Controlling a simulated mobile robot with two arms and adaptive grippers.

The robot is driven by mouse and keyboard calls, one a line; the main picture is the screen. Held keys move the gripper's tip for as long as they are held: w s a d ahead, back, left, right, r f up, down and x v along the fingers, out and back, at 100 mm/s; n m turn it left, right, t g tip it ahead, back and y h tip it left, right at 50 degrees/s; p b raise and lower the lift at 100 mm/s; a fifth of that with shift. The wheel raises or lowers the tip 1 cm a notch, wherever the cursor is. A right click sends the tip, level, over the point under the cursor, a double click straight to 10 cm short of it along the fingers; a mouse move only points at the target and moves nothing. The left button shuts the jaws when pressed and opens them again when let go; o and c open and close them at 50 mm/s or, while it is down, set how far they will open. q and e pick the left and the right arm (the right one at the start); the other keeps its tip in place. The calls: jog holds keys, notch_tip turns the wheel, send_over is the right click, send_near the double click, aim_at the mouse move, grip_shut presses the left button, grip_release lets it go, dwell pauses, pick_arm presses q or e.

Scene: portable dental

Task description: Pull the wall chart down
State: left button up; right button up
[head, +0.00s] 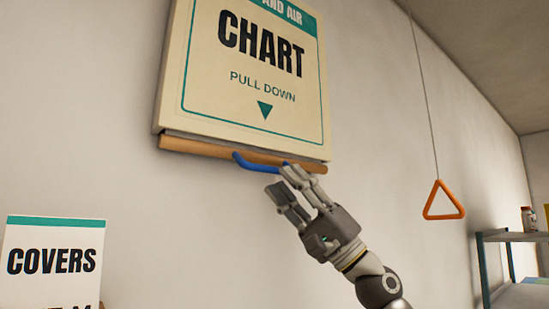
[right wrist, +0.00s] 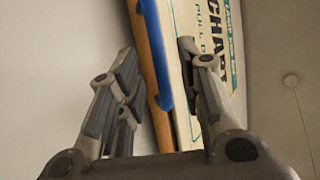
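The wall chart (head: 255,70) is a cream panel with a teal border and the words "CHART" and "PULL DOWN", high on the wall. A wooden bar (head: 200,147) runs along its bottom edge. A blue handle (head: 252,164) sticks out from the bar. My right gripper (head: 279,179) is just below the handle's right end. In the right wrist view its fingers (right wrist: 157,58) are spread, with the blue handle (right wrist: 153,45) and the wooden bar (right wrist: 158,128) showing between them. I cannot tell whether a finger touches the handle. My left gripper is not in view.
An orange triangular pull (head: 443,201) hangs on a cord to the right. A shelf (head: 515,236) with a small bottle (head: 528,218) stands at the far right. A "COVERS" box (head: 54,262) is at lower left. The wall below the chart is clear.

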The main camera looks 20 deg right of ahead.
aim_at(277, 173)
jog(key=p+x, duration=0.1)
jog(key=x, duration=0.3)
jog(key=shift+p, duration=0.3)
jog(key=shift+w, duration=0.15)
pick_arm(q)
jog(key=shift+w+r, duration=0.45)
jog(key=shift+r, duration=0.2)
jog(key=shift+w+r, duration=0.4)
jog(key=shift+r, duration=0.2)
pick_arm(e)
grip_shut()
